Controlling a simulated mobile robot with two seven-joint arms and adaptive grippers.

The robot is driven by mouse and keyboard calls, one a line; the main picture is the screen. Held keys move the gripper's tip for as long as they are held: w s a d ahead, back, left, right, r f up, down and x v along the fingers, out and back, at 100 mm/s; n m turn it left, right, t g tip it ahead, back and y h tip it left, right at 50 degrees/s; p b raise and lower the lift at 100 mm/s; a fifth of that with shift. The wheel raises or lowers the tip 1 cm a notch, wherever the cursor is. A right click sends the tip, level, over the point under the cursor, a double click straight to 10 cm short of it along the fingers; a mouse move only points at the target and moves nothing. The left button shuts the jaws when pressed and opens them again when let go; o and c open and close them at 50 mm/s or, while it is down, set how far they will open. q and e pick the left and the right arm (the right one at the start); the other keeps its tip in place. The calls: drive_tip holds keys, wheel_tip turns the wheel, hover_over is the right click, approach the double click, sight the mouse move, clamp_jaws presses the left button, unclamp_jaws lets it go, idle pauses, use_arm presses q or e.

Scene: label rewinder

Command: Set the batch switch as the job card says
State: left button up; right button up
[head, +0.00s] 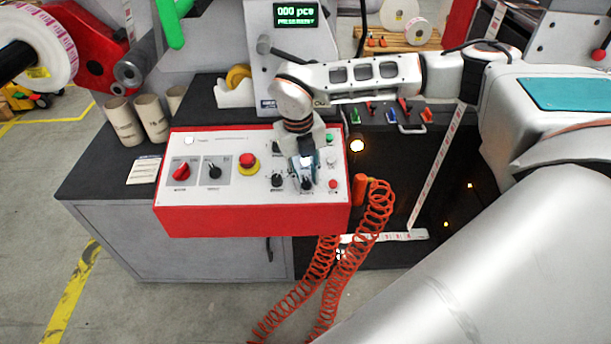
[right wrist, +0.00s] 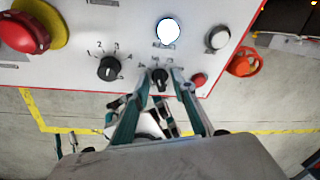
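The control panel (head: 237,213), a red box with a white face, stands on the grey cabinet. My right gripper (head: 305,180) points down over its right part. In the right wrist view, its two teal fingers stand on either side of a small black rotary knob (right wrist: 160,80), with slight gaps visible. A second black rotary knob (right wrist: 110,68), marked with numbers, sits to its left. It also shows in the head view (head: 277,181). I cannot read which one is the batch switch. A white card (head: 143,170) with small print lies left of the panel. My left gripper is out of view.
A red-and-yellow stop button (head: 248,163), a red switch (head: 180,171) and a black selector (head: 214,171) are on the panel. An orange coiled hose (head: 335,262) hangs at its right. Cardboard cores (head: 124,122) stand behind the card. The display (head: 296,14) reads 000 pcs.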

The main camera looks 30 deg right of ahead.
clamp_jaws()
drive_tip(key=m+b, duration=0.1)
drive_tip(key=m, duration=0.2)
drive_tip(key=shift+s+d+f+m+y, duration=0.1)
drive_tip(key=shift+m+y, duration=0.2)
drive_tip(key=shift+y, duration=0.1)
drive_tip(key=shift+s+d+m+t+y+b, duration=0.1)
drive_tip(key=shift+m+t+y+b, duration=0.25)
drive_tip(key=shift+m, duration=0.65)
drive_tip(key=shift+m+t+y+b, duration=0.15)
drive_tip(key=shift+m+b, duration=0.3)
drive_tip(key=shift+m, duration=0.55)
unclamp_jaws()
